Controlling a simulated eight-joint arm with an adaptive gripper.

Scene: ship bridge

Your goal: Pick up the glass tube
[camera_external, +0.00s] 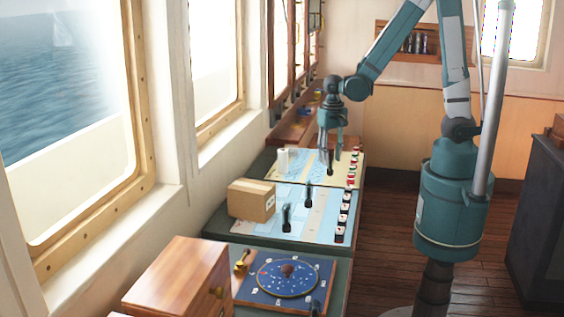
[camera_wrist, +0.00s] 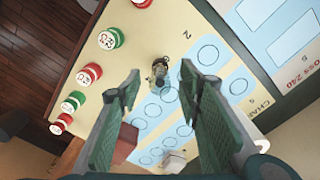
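My gripper (camera_external: 329,168) points down over the far chart board. In the wrist view its two green fingers stand wide apart, with nothing held between them (camera_wrist: 160,78). A small upright object with a dark and brass-coloured top (camera_wrist: 160,68) stands on the chart between the fingertips, apart from both. It may be the glass tube; a faint see-through shape seems to adjoin it, but I cannot make out its outline. In the external view I cannot tell this object from the gripper's dark fingertips.
Several red and green round pieces (camera_wrist: 89,74) line the chart's edge. A white cylinder (camera_external: 283,160) stands at the board's left. A cardboard box (camera_external: 251,200) and two dark upright pieces (camera_external: 308,195) stand on the nearer blue board. A wooden cabinet (camera_external: 180,278) is closer.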

